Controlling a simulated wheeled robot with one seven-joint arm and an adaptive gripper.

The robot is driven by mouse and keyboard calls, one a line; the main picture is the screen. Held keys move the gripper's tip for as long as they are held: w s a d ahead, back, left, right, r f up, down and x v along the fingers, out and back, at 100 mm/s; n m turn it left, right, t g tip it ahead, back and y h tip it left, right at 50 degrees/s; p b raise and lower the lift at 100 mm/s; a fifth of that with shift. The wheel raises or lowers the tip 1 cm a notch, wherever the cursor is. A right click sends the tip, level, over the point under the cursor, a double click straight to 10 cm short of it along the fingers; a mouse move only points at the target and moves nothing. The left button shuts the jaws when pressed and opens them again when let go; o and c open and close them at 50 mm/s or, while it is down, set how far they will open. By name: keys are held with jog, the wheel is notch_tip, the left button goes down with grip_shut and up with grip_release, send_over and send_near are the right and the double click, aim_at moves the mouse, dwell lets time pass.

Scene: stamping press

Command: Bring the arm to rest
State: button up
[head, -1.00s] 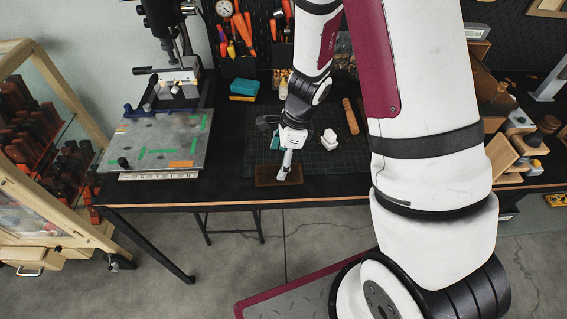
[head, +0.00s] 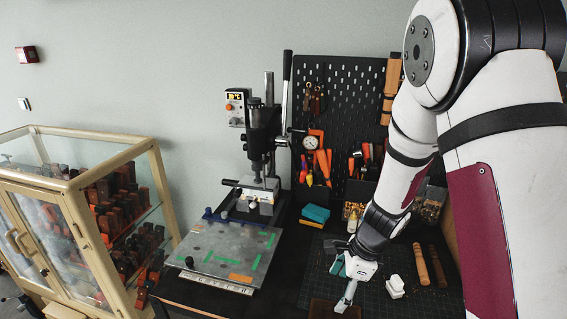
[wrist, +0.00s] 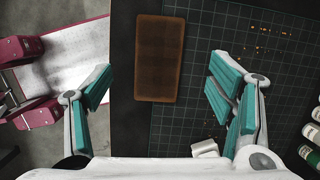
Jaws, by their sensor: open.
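My gripper (head: 346,297) hangs from my white and maroon arm over the front of the black workbench in the head view. In the wrist view its two teal-padded fingers (wrist: 160,88) stand wide apart with nothing between them. A brown leather piece (wrist: 160,58) lies flat on the bench beyond the fingertips, partly on the dark cutting mat (wrist: 222,40). In the head view the leather (head: 322,309) is cut by the bottom edge. My gripper is above it and apart from it.
A stamping press (head: 262,150) with a grey plate (head: 225,250) stands left of my gripper. White blocks (head: 396,287) and brown rolls (head: 421,264) lie to the right. A teal and yellow sponge stack (head: 315,214) is behind. A glass cabinet (head: 85,190) is at far left.

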jog(key=s+r+n+t, duration=0.1)
jog(key=s+r+n, duration=0.2)
jog(key=r+n, duration=0.35)
jog(key=s+a+r+n+t+b, duration=0.1)
jog(key=s+r+n, duration=0.2)
jog(key=r, duration=0.6)
jog(key=s+r+n+t, duration=0.1)
jog(key=s+r+n, duration=0.2)
jog(key=r+n, duration=0.35)
jog(key=s+d+r+n+t+h+b, duration=0.1)
jog(key=s+d+r+n+h, duration=0.1)
jog(key=s, duration=0.6)
notch_tip(320, 180, up, 4)
jog(key=shift+s+d+f+n+t+h, duration=0.3)
jog(key=shift+d+n, duration=0.35)
jog(key=shift+n, duration=0.55)
jog(key=shift+r, duration=0.15)
